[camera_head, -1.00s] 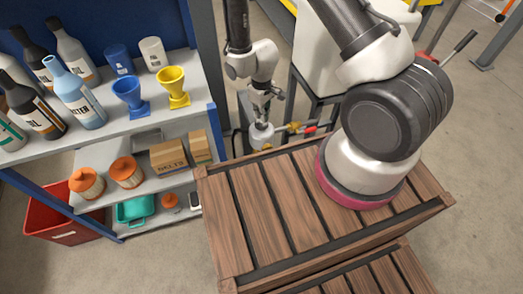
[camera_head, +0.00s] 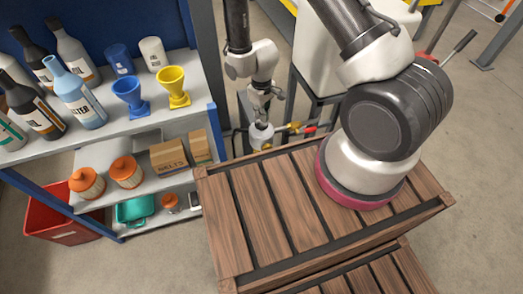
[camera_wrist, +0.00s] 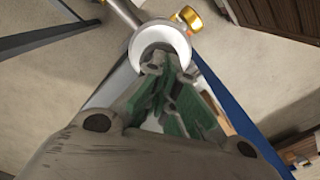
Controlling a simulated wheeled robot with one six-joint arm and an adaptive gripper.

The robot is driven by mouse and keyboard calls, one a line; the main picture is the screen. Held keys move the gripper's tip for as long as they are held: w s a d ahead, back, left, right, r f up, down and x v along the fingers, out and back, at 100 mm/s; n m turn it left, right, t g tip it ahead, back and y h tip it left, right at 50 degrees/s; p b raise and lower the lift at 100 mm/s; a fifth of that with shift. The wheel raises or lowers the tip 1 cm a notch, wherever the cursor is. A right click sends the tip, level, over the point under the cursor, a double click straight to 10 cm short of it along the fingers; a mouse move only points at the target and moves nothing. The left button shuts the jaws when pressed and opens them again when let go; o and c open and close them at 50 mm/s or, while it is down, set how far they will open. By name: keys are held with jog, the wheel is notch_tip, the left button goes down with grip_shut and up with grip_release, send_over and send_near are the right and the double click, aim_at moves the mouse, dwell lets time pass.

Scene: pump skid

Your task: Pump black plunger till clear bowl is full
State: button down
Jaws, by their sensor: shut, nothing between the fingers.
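My gripper (camera_head: 262,112) points down behind the wooden crate, just above a white round fitting (camera_head: 260,134). In the wrist view my gripper (camera_wrist: 168,68) is shut and empty, its fingertips over the middle of the white round fitting (camera_wrist: 178,36). The fingertips hide the fitting's centre; I cannot tell whether they touch it. I cannot make out the black plunger; it may be hidden under the fingers. I cannot make out the clear bowl or its level.
A pipe with a brass part (camera_wrist: 188,17) joins the fitting. A red-handled valve (camera_head: 309,130) is to its right. The slatted wooden crate (camera_head: 243,205) stands in front. A shelf (camera_head: 150,122) with bottles, funnels and filters is at left. A white tank (camera_head: 325,50) stands behind.

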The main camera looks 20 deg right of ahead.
jog(key=shift+f, duration=0.1)
jog(key=shift+f, duration=1.8)
jog(key=shift+r, duration=1.9)
notch_tip(320, 180, up, 6)
